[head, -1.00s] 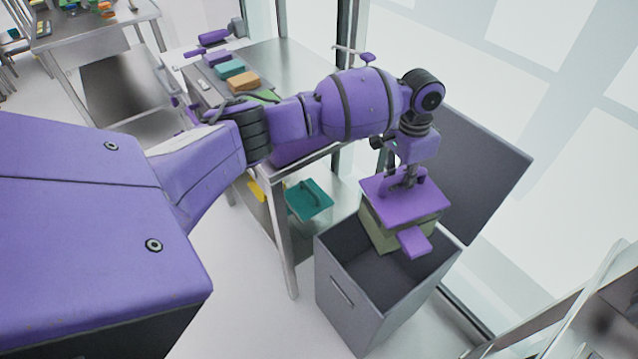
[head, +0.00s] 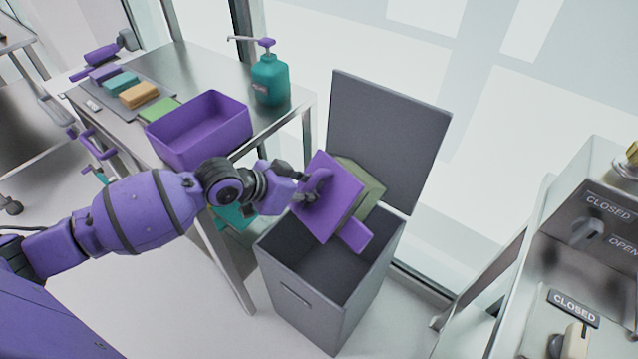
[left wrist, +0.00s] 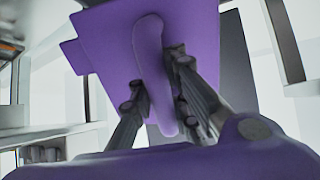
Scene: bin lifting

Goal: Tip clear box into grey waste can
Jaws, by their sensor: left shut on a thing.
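The clear box (head: 371,190) looks greenish and see-through, with a purple top plate (head: 328,205) and a purple tab on one side. It is tilted over the open mouth of the grey waste can (head: 300,305). My left gripper (head: 312,187) is shut on the handle of the purple plate. In the left wrist view, the two fingers (left wrist: 157,82) stand on either side of the long purple handle (left wrist: 152,60). Whether anything is inside the box cannot be told. The visible inside of the can looks empty. My right gripper is not in view.
The can's grey lid (head: 385,135) stands open behind it. A metal table (head: 205,62) at left holds a purple bin (head: 200,130), a teal pump bottle (head: 270,80) and several coloured blocks. A metal unit with CLOSED labels (head: 590,260) stands at right.

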